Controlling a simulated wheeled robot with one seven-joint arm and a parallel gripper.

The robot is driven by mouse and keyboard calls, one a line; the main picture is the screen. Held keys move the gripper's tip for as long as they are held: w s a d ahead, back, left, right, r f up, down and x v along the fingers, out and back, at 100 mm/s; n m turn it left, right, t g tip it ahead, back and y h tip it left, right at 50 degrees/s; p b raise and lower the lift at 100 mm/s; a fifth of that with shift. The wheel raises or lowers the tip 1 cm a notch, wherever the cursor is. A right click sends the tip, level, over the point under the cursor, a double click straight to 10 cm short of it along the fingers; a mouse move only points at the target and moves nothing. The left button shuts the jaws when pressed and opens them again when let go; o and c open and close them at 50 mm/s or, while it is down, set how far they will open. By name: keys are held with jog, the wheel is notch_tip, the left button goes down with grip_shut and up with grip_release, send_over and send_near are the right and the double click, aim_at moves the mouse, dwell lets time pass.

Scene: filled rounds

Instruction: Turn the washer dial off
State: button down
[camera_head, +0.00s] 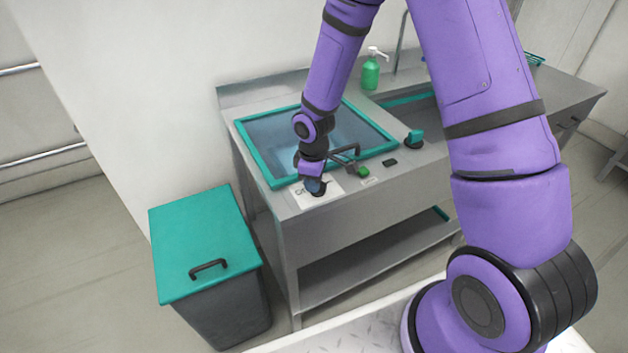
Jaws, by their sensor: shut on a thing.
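The washer (268,163) is set in a steel counter and has a teal-framed, glassy lid. A second knob, teal on a black base (414,139), stands to the right of the lid, apart from my gripper.
A dark handle (344,152) and a small green piece (363,172) are close to the right of my gripper. A green pump bottle (371,72) stands behind. A teal-lidded bin (205,245) stands on the floor at left.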

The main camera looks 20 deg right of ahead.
jog(key=shift+n, duration=1.2)
jog(key=shift+s, duration=0.1)
jog(key=c, duration=1)
grip_release()
jog(key=shift+c, duration=0.2)
jog(key=shift+r, duration=0.1)
notch_tip(320, 180, up, 11)
jog(key=shift+f, duration=0.2)
